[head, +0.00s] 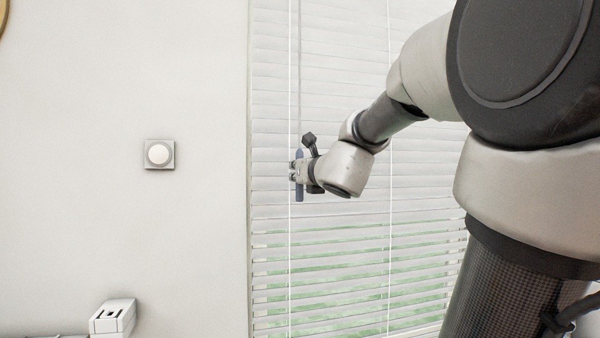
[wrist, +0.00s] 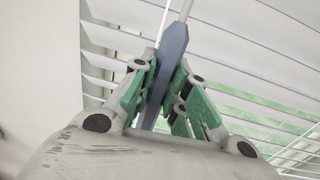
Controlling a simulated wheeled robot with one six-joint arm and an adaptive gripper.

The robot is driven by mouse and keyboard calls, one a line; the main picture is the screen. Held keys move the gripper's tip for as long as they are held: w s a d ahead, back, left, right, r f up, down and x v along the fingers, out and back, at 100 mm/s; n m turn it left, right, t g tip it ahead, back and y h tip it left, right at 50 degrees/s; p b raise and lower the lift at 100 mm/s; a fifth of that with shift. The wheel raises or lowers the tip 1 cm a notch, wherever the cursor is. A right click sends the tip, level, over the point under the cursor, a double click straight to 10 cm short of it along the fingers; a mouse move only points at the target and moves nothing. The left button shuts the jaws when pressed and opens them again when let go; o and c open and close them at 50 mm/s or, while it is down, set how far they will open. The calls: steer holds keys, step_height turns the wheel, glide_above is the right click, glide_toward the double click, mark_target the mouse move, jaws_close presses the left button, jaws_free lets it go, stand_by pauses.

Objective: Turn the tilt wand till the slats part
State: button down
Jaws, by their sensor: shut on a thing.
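The window blind (head: 340,230) has white slats; pale green shows through gaps between the lower slats, while the upper ones look nearly closed. The tilt wand hangs upright near the blind's left edge, with a thin rod (head: 299,80) and a blue-grey handle (head: 299,190). My gripper (head: 296,172) is shut on the handle, with fingers on both sides. In the wrist view, the handle (wrist: 168,65) stands between the green-sided fingers of my gripper (wrist: 160,85). Slats (wrist: 240,50) show behind it with gaps between them. The lower end of the handle is partly hidden there.
A square wall plate with a round white knob (head: 158,154) is on the wall left of the blind. A small white and grey device (head: 113,317) stands at the bottom left. Thin white cords run down the blind. The wall between is bare.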

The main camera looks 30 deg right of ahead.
steer(key=shift+m+h, duration=0.4)
steer(key=shift+h, duration=0.2)
steer(key=c, duration=1.4)
jaws_free()
steer(key=shift+v, duration=3.75)
steer(key=shift+r, duration=0.1)
